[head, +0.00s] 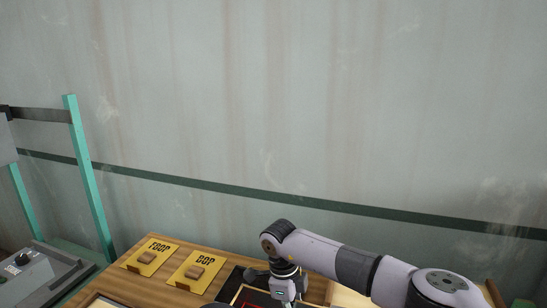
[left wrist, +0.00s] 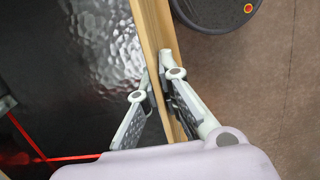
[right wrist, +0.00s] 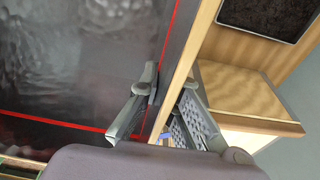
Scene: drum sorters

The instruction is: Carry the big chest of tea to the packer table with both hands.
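The big chest of tea shows in part as a pale wooden rim (left wrist: 152,25) around a dark, shiny, crinkled inside with red lines. My left gripper (left wrist: 160,85) straddles this rim in the left wrist view, one finger on each side and close against the wood. In the right wrist view my right gripper (right wrist: 168,92) straddles another stretch of the rim (right wrist: 198,42), its inner finger against the wood; the outer finger is partly hidden behind it. In the head view only my right gripper (head: 283,291) shows, at the bottom edge. Most of the chest is out of frame.
A grey control box (head: 30,272) and green frame (head: 88,180) stand left. A wooden ledge (right wrist: 235,95) lies just beyond my right gripper. A round dark base (left wrist: 215,12) is on the floor.

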